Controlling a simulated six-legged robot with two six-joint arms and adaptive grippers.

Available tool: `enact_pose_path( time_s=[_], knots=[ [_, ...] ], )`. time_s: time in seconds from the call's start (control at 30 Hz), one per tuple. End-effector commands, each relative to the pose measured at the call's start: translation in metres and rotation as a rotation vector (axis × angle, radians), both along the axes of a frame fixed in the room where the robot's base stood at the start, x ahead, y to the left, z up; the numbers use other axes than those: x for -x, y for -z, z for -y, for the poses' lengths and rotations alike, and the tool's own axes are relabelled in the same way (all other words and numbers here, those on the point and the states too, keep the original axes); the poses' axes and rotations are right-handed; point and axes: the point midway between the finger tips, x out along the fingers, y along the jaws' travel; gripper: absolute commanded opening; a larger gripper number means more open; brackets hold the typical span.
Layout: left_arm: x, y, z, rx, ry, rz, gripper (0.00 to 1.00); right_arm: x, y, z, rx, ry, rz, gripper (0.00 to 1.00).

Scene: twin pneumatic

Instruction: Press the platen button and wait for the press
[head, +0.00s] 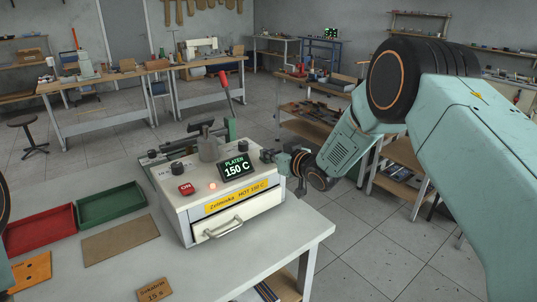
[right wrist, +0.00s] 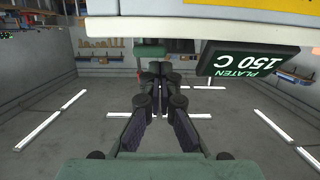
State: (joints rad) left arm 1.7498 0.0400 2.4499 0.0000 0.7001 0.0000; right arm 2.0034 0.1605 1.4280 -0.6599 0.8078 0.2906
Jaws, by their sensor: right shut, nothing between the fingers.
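The press (head: 187,212) is a white box on the table with a yellow label reading 150 C. Its sloped face carries a red ON button (head: 186,189), a small glowing orange-pink light (head: 212,185), and a green-lit display (head: 237,167) reading PLATEN 150 C. The display also shows upside down in the right wrist view (right wrist: 250,62). My right gripper (head: 268,155) is just right of and behind the display, apart from the ON button. In the right wrist view its fingers (right wrist: 160,70) are together and empty. My left gripper does not show.
A red-handled lever (head: 225,85) rises behind the press. A drawer handle (head: 222,229) sticks out in front. Red (head: 40,230) and green (head: 111,205) trays and a brown board (head: 120,241) lie to the left. A small wooden sign (head: 155,290) lies in front. The table's front right is clear.

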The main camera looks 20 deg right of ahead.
Motion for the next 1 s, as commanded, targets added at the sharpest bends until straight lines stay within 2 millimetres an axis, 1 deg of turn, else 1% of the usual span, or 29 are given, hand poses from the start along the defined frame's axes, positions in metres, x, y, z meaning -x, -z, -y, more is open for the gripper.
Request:
enact_pose_path(
  time_s=[0.37,0.67,1.0],
  knots=[
    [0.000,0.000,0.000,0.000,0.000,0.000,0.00,0.000,0.002,0.000,0.000,0.000,0.000,0.00],
    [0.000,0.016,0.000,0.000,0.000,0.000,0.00,0.000,0.023,0.000,0.000,0.000,-0.001,0.00],
    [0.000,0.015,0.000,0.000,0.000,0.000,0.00,0.003,0.028,0.001,0.002,0.002,-0.014,0.00]
  ],
)
